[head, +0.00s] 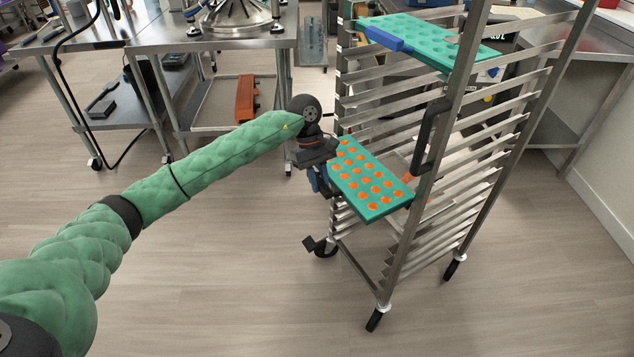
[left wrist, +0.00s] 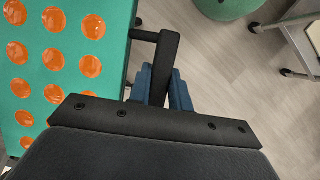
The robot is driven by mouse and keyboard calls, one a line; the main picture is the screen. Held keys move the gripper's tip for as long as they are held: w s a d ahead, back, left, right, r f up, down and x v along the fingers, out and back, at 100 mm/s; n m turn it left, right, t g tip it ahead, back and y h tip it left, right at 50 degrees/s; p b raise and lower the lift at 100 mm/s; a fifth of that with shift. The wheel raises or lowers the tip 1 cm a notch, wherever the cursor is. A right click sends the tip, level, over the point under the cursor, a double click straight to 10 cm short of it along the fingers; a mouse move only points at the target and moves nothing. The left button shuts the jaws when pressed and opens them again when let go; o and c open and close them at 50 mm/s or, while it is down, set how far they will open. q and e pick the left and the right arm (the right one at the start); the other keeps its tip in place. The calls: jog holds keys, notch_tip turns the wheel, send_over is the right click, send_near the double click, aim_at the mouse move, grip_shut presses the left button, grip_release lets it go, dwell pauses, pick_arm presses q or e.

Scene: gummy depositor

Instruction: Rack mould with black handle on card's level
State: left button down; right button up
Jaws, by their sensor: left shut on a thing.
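A green mould (head: 395,206) with rows of orange-filled cavities is at the rack's near left side, about mid-height. Its far right edge reaches among the rack's rails; I cannot tell whether it rests on any. My left gripper (head: 320,182) is shut on this mould's black handle (left wrist: 172,45) at the mould's left side. In the left wrist view the mould (left wrist: 116,60) fills the left, and the gripper's blue fingers (left wrist: 165,88) close around the handle. A small orange piece (head: 409,177), perhaps the card, shows inside the rack behind the mould, partly hidden. My right gripper is not in view.
The metal rack (head: 406,235) has many rails and a black grab handle (head: 430,137) on its post. Another green mould with a blue handle (head: 388,39) lies on a top level. A steel table (head: 215,40) stands behind left. The floor in front is clear.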

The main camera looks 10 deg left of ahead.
aim_at(348, 176)
pick_arm(q)
jog(key=shift+w+d+f+b, duration=0.1)
jog(key=shift+w+d+b, duration=0.2)
jog(key=shift+b, duration=0.1)
jog(key=shift+w+d+f+b, duration=0.2)
jog(key=shift+w+d+b, duration=2.05)
jog(key=shift+w+d, duration=0.1)
jog(key=shift+w+d+b, duration=0.4)
jog(key=shift+w+d, duration=0.15)
jog(key=shift+d, duration=0.05)
jog(key=shift+b, duration=0.45)
jog(key=shift+f+b, duration=0.15)
jog(key=shift+b, duration=0.4)
